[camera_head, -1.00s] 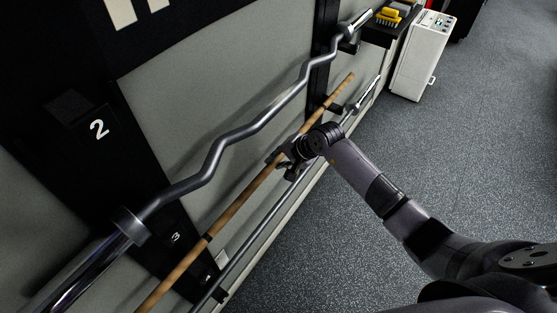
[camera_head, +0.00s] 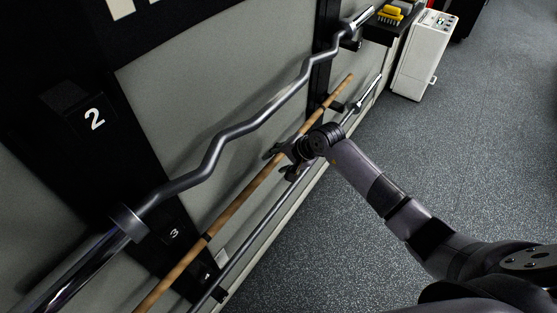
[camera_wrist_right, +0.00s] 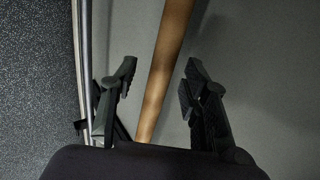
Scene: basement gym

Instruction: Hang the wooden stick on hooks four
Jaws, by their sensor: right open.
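The wooden stick (camera_head: 236,203) is a long light-brown rod running diagonally along the wall rack, between the curved bar above and a straight metal bar below. It appears to lie at the hooks by the label 3 (camera_head: 174,233). A lower label (camera_head: 207,277), probably 4, is small and hard to read. My right gripper (camera_head: 281,161) is at the upper half of the stick. In the right wrist view it is open (camera_wrist_right: 155,88), with the stick (camera_wrist_right: 166,70) passing between the spread fingers, and gaps show on both sides. My left gripper is out of view.
A curved grey bar (camera_head: 215,150) hangs above, near label 2 (camera_head: 94,118). A straight metal bar (camera_head: 250,241) lies below the stick. A white box-shaped unit (camera_head: 424,55) stands at the upper right. The speckled floor (camera_head: 460,150) is clear on the right.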

